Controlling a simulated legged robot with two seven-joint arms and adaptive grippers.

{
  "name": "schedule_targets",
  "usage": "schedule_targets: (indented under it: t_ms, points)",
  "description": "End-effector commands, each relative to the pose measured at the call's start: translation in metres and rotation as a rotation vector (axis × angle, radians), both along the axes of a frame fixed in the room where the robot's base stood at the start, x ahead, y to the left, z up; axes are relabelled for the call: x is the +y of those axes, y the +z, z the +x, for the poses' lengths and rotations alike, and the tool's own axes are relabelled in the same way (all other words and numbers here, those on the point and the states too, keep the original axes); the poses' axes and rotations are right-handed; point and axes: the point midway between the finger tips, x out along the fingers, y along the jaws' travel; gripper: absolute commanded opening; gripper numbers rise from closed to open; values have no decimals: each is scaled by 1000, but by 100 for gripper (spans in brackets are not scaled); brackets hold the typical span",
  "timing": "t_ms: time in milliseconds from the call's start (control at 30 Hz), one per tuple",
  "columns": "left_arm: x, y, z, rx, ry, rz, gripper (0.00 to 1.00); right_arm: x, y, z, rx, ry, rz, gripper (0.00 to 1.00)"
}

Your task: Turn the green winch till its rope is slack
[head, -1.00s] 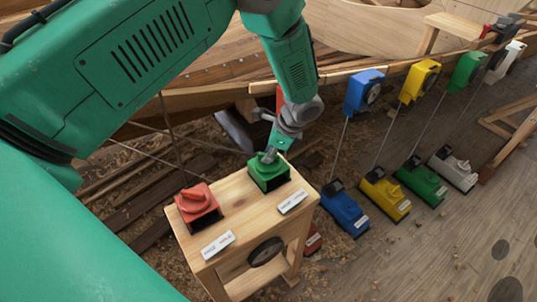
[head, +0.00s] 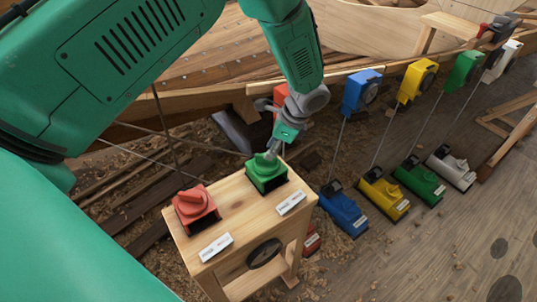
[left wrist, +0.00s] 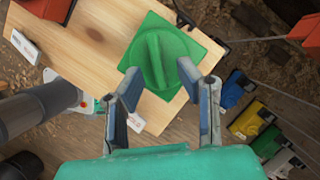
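The green winch (head: 266,178) sits on the far right part of a wooden stand. Its green ridged knob (left wrist: 157,62) shows on a square green base in the left wrist view. My left gripper (head: 271,155) is just above the winch. In the left wrist view its two fingers (left wrist: 158,71) are spread, one on each side of the knob's near end; I cannot tell if they touch it. A thin rope (head: 180,139) runs from the left towards the green winch and looks straight. My right gripper is not in view.
A red winch (head: 196,205) stands beside the green one on the stand (head: 240,212). Blue (head: 344,211), yellow (head: 384,196), green (head: 420,182) and grey (head: 452,168) floor units stand to the right, with lines up to hanging boxes. The wooden hull (head: 200,82) lies behind.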

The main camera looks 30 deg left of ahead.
Motion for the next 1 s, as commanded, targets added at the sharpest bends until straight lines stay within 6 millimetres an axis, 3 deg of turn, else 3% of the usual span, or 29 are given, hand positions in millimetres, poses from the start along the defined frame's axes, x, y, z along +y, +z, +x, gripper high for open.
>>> schedule_targets:
  t_ms: [200,400,1000]
  points:
    - [-18,44,9,-4,-2,0,31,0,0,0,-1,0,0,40]
    - [-28,70,14,-1,-2,-1,31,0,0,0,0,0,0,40]
    - [-31,77,15,2,-1,-1,31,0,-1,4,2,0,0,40]
